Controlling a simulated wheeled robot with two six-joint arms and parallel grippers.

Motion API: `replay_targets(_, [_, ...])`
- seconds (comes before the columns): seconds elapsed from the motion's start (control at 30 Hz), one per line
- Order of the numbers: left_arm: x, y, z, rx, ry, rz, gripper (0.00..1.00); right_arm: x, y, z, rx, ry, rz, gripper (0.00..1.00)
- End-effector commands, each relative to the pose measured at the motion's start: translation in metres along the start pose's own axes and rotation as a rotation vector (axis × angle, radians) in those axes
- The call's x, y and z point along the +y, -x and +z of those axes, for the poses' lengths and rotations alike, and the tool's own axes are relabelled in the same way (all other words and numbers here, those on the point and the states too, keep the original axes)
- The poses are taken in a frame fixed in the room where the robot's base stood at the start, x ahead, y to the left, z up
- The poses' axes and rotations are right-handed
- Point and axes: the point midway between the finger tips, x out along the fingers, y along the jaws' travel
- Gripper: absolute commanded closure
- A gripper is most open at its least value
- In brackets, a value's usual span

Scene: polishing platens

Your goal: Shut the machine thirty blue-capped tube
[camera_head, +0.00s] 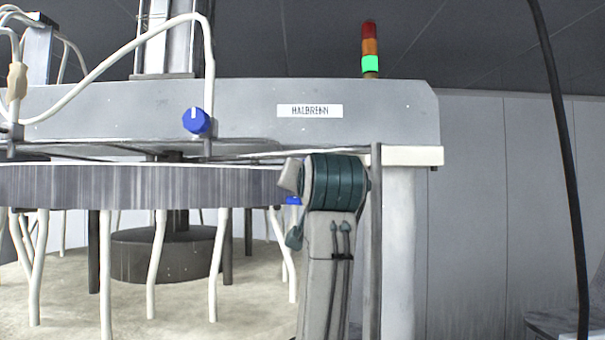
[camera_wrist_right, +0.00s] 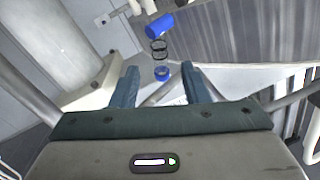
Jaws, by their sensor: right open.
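In the right wrist view, a blue cylinder (camera_wrist_right: 159,24), dark rings (camera_wrist_right: 159,50) and a small blue piece (camera_wrist_right: 161,73) lie in a line. My right gripper (camera_wrist_right: 159,70) is open, its fingers on either side of the small blue piece. I cannot tell whether they touch it. No number thirty is readable. My left gripper is out of view.
The beam (camera_head: 385,115) carries a HALBRENN label (camera_head: 310,111) and a signal tower (camera_head: 370,50) lit green. A large round platen (camera_head: 140,185) hangs below, with several white tubes under it. A dark cable (camera_head: 562,130) hangs at right. The wall side is clear.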

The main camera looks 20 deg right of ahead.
Motion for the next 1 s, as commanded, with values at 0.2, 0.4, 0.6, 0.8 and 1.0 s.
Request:
replay_targets(0.2, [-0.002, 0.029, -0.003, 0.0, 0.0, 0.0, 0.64, -0.001, -0.041, -0.004, -0.002, 0.0, 0.002, 0.59])
replay_targets(0.4, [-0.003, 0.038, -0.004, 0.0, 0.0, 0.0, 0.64, -0.001, -0.061, -0.002, -0.001, -0.001, 0.0, 0.59])
replay_targets(0.6, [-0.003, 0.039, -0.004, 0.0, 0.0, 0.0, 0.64, 0.0, -0.064, 0.0, 0.0, -0.002, -0.001, 0.59])
replay_targets(0.8, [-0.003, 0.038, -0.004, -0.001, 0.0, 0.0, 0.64, 0.0, -0.064, 0.0, 0.001, -0.002, -0.001, 0.7])
replay_targets(1.0, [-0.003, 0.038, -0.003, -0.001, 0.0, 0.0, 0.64, 0.0, -0.064, 0.0, 0.001, -0.002, -0.001, 1.0])
